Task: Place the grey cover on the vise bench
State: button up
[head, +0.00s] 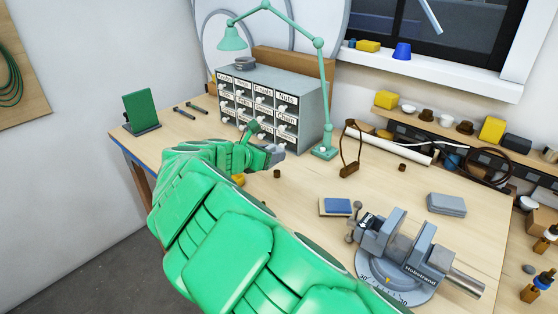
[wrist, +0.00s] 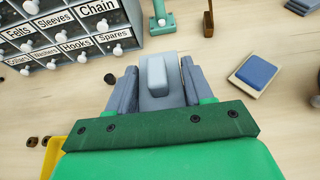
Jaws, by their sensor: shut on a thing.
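The grey cover (wrist: 158,75), a light grey piece with a raised block on top, sits between the two fingers of my gripper (wrist: 156,88) in the wrist view. The fingers are shut on it, and it appears above the wooden bench top. In the head view my gripper (head: 276,152) is over the bench in front of the drawer cabinet, and the cover there is too small to make out from the fingers. The vise bench (head: 480,205) has a grey vise (head: 405,245) mounted at its front right, to the right of my gripper.
A labelled drawer cabinet (head: 268,105) and a green lamp (head: 323,152) stand behind. A blue block on a pale pad (head: 336,207) and a grey box (head: 447,204) lie near the vise. Bare wood shows between the gripper and the pad.

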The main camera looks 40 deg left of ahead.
aim_at(269, 195)
notch_tip(269, 195, down, 12)
jog(key=shift+f, duration=0.15)
dwell(0.6)
jog(key=shift+f, duration=0.1)
jog(key=o, duration=1.1)
jog(key=shift+c, duration=0.2)
jog(key=shift+s+a+r, duration=0.1)
jog(key=shift+s+r, duration=0.2)
jog(key=shift+s, duration=0.1)
jog(key=v, duration=1.1)
jog(key=shift+r, duration=0.1)
